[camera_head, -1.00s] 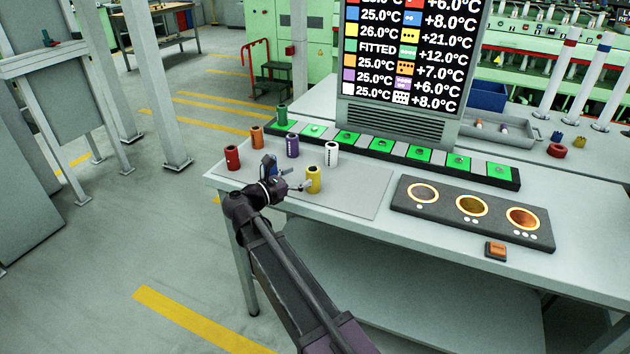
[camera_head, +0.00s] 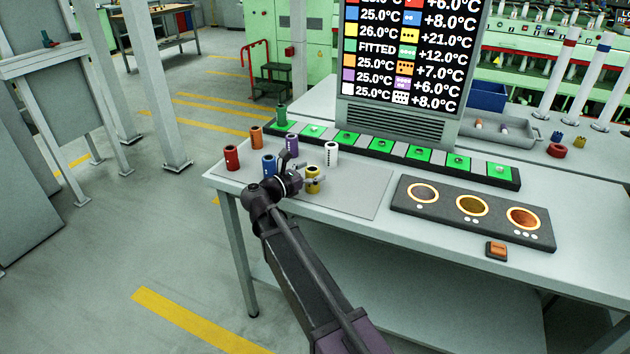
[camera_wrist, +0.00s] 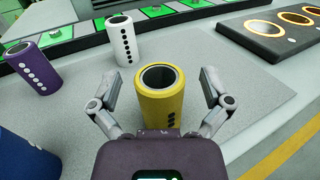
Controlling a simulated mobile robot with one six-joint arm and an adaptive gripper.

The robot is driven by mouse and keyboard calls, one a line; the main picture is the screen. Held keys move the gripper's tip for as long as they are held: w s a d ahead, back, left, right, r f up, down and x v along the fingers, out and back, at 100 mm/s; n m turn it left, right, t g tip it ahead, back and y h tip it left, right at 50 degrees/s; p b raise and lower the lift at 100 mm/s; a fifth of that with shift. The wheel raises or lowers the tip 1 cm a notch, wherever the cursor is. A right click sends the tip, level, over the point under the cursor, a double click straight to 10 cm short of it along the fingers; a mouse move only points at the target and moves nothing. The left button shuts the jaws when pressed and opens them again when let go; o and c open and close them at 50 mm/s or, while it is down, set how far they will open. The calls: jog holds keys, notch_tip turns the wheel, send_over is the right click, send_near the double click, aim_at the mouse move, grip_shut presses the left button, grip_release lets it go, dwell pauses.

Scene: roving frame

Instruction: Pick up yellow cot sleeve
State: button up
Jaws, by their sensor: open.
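The yellow cot sleeve (camera_head: 313,185) stands upright on the grey mat at the table's front left. It is a short hollow cylinder with a dark bore and black dots down its side. In the wrist view the yellow sleeve (camera_wrist: 161,95) stands between the two spread fingers of my gripper (camera_wrist: 160,103). The fingers are on either side of it with a gap on each side. The lower part of the sleeve is hidden by my gripper's body. In the head view my gripper (camera_head: 305,183) is right at the sleeve, partly covering it.
A white sleeve (camera_wrist: 123,41), a purple sleeve (camera_wrist: 33,66) and a blue sleeve (camera_head: 269,165) stand close by. Red (camera_head: 232,158) and orange (camera_head: 256,137) sleeves are farther left. A dark panel with three lit rings (camera_head: 472,213) lies right. The mat (camera_head: 357,190) right of the sleeve is clear.

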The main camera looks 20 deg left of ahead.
aim_at(311, 170)
jog(key=c, duration=1.3)
jog(key=shift+r, duration=0.1)
notch_tip(311, 170, up, 3)
jog(key=p, duration=0.2)
jog(key=shift+f+p, duration=0.2)
jog(key=shift+p, duration=0.2)
jog(key=shift+s+r+p, duration=0.4)
jog(key=shift+r+p, duration=0.15)
jog(key=shift+s+a+r+p, duration=0.2)
jog(key=shift+s+a, duration=0.2)
jog(key=shift+s, duration=2.1)
jog(key=shift+s+a+r+p, duration=0.15)
jog(key=shift+s+a, duration=0.25)
jog(key=shift+s, duration=2.15)
jog(key=shift+s+a+r+p, duration=0.2)
jog(key=shift+s+a, duration=0.2)
jog(key=shift+s, duration=2.1)
